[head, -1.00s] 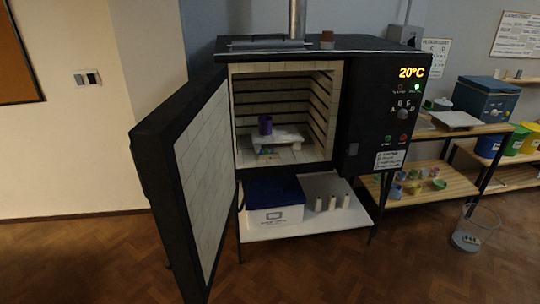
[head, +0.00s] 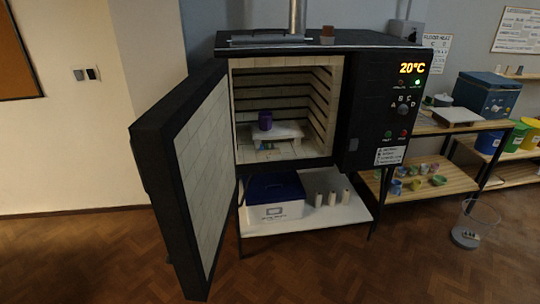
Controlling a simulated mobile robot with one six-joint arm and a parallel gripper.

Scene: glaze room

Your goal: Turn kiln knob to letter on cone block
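The kiln (head: 375,105) stands ahead with its door (head: 197,165) swung wide open to the left. The kiln knob (head: 403,109) is on the dark front panel at the right, with the letters A, B, C and D around it. I cannot tell which letter it points to. The display (head: 412,68) above reads 20°C, with a green light lit below. Inside, a purple cup (head: 265,120) stands on a pale shelf (head: 285,132). A brown block (head: 327,35) sits on the kiln top; I cannot tell if it is the cone block or read a letter on it. My gripper is not in view.
A white bin with a blue lid (head: 273,197) and several pale cylinders stand on the shelf under the kiln. A wooden rack (head: 440,186) with small pots is at the right. A clear bin (head: 475,222) stands on the floor. The front floor is clear.

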